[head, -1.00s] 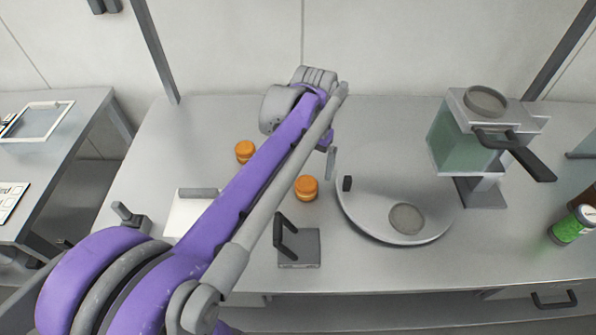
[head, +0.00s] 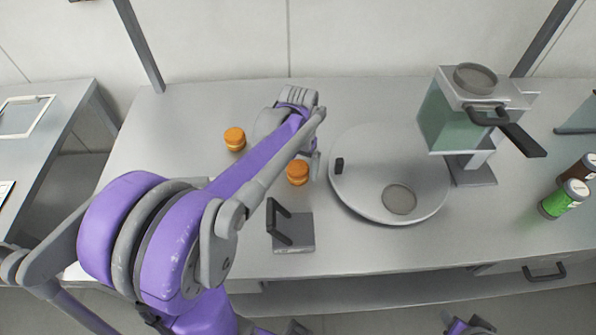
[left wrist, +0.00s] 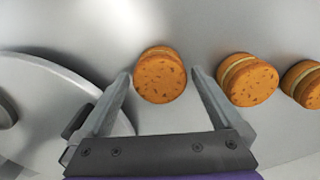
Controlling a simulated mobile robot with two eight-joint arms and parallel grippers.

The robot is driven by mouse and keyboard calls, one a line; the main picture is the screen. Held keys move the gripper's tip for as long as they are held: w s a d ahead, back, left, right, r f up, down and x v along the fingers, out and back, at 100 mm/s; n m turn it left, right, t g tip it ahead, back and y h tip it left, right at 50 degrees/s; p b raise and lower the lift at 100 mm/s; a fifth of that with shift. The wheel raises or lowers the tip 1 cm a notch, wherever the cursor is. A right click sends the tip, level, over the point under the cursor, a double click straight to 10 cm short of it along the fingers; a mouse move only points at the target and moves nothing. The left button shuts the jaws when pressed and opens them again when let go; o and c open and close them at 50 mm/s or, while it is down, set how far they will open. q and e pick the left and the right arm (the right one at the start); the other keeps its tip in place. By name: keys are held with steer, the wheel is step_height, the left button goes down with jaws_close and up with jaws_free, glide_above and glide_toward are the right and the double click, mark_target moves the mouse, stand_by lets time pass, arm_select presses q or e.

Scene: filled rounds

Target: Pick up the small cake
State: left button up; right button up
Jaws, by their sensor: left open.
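Small round cakes, orange-brown with a pale filling band, stand on the grey counter. In the left wrist view one cake (left wrist: 160,76) lies between the fingertips of my open left gripper (left wrist: 161,74), with a gap on each side. Two more cakes, a middle one (left wrist: 247,80) and a far one (left wrist: 303,84), lie to the right. In the head view my left gripper (head: 312,163) is beside the cake nearest the round plate (head: 298,172). Another cake (head: 235,138) stands farther left. My left arm hides the counter between them.
A large round grey plate (head: 365,185) with a black knob lies right of the cakes. A small grey block with a black handle (head: 293,235) stands in front. A green-glass machine (head: 450,115) and a green can (head: 563,199) are at the right.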

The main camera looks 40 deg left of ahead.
arm_select(q)
steer(key=shift+f, duration=0.35)
steer(key=c, duration=0.8)
steer(key=shift+o, duration=0.2)
steer(key=shift+r, duration=0.1)
